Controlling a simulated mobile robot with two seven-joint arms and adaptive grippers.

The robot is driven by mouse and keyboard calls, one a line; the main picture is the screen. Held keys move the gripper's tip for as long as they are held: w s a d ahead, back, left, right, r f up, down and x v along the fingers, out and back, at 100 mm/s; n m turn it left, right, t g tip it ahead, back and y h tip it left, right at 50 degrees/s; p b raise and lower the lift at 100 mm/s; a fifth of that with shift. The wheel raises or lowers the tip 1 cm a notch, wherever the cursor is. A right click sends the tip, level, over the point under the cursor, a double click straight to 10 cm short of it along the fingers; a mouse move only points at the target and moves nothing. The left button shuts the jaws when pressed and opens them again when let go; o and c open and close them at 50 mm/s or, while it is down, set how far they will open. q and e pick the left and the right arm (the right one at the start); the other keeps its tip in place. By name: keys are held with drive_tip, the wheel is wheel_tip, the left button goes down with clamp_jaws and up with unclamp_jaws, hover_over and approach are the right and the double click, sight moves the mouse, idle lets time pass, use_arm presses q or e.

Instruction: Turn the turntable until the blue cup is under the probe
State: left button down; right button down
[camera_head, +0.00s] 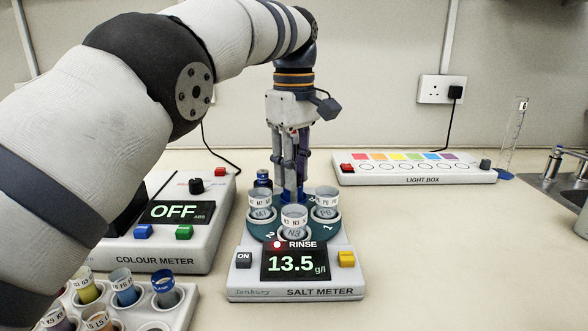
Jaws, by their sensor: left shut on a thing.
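The teal turntable (269,228) sits behind the salt meter (245,287) and carries three pale, labelled cups: one at left (261,205), one at front marked N3 (294,219), and one at right (326,203). None of these looks clearly blue from here; their contents are hard to see. My left gripper (291,180) points down behind the cups, shut at a dark blue upright part (290,194) at the back of the turntable. The cups partly hide its fingertips. I cannot make out the probe. My right gripper is not in view.
The salt meter display reads 13.5 g/l, with a red light by RINSE. The colour meter (160,255) reads OFF. A vial rack (180,308) stands at lower left, a light box (415,174) at back right, and a glass cylinder (514,140) near the sink. The right bench is clear.

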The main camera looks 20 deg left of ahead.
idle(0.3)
use_arm(q)
drive_tip(key=c, duration=1.3)
unclamp_jaws()
drive_tip(key=shift+c, duration=0.2)
